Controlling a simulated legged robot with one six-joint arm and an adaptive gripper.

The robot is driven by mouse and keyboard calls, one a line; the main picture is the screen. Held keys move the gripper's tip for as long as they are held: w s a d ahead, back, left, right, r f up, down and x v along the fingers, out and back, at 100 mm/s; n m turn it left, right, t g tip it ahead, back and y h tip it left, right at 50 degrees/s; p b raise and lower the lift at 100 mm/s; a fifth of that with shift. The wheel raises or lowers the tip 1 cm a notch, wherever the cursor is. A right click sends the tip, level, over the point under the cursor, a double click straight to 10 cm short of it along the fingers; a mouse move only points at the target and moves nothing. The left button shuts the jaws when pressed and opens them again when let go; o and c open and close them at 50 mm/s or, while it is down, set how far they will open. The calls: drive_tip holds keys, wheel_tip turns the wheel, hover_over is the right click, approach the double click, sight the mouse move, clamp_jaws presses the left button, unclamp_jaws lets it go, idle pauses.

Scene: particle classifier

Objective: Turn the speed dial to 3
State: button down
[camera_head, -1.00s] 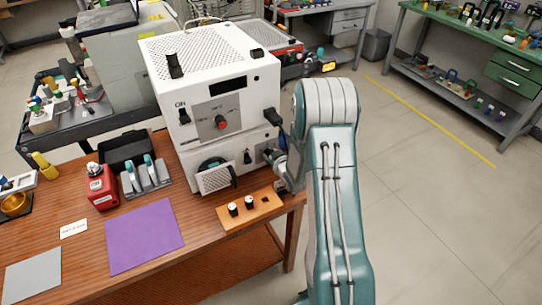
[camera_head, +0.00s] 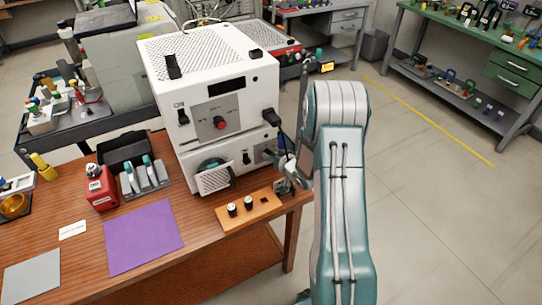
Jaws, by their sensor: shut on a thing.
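The white machine (camera_head: 215,85) stands at the back right of the wooden table. A red knob (camera_head: 219,122) sits on the upper front panel, apart from my gripper.
A wooden block with black-and-white pegs (camera_head: 262,212) lies just below my gripper. Floor at the right is clear.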

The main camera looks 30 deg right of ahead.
drive_tip(key=shift+c, duration=1.9)
unclamp_jaws()
drive_tip(key=shift+w+f, duration=0.1)
drive_tip(key=v, duration=1.2)
